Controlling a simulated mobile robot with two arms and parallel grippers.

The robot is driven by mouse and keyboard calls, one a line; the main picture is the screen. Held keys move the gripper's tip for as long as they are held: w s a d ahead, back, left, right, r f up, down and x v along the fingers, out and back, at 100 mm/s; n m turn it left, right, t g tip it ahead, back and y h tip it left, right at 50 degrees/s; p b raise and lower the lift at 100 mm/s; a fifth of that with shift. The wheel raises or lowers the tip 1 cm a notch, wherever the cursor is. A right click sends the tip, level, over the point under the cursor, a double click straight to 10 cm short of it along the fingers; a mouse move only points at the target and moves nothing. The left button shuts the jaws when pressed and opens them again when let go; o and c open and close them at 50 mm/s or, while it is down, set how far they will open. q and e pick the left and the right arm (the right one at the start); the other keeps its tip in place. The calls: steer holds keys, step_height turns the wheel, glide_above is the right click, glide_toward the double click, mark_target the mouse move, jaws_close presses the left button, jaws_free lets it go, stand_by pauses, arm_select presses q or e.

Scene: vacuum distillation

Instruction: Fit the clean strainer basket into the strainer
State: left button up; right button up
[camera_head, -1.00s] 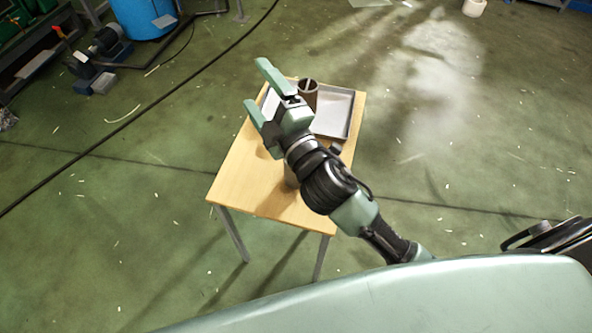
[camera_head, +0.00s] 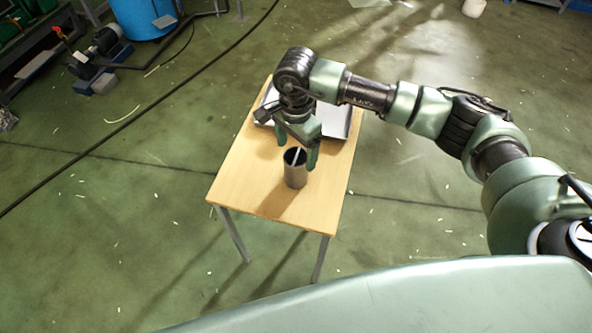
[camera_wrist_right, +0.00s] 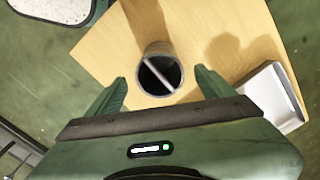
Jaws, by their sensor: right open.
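A grey cylindrical strainer basket (camera_head: 296,171) with a bar across its dark open top stands upright on the wooden table. My right gripper (camera_head: 297,148) points down just above it. Its jaws are open and empty. In the right wrist view, the basket (camera_wrist_right: 161,72) shows between the spread fingertips (camera_wrist_right: 160,80); I cannot tell whether they touch it. The strainer cannot be made out in these frames. My left gripper is out of view.
A shallow pale tray (camera_head: 338,122) lies at the far end of the wooden table (camera_head: 245,185), partly hidden by my right arm. The near part of the tabletop is clear. A blue drum (camera_head: 140,18) and a pump (camera_head: 105,42) stand on the floor at upper left.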

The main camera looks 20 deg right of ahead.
step_height(320, 180, down, 8)
steer(key=shift+r+p, duration=0.25)
steer(key=shift+p, duration=0.3)
steer(key=shift+c, duration=0.3)
steer(key=c, duration=1.5)
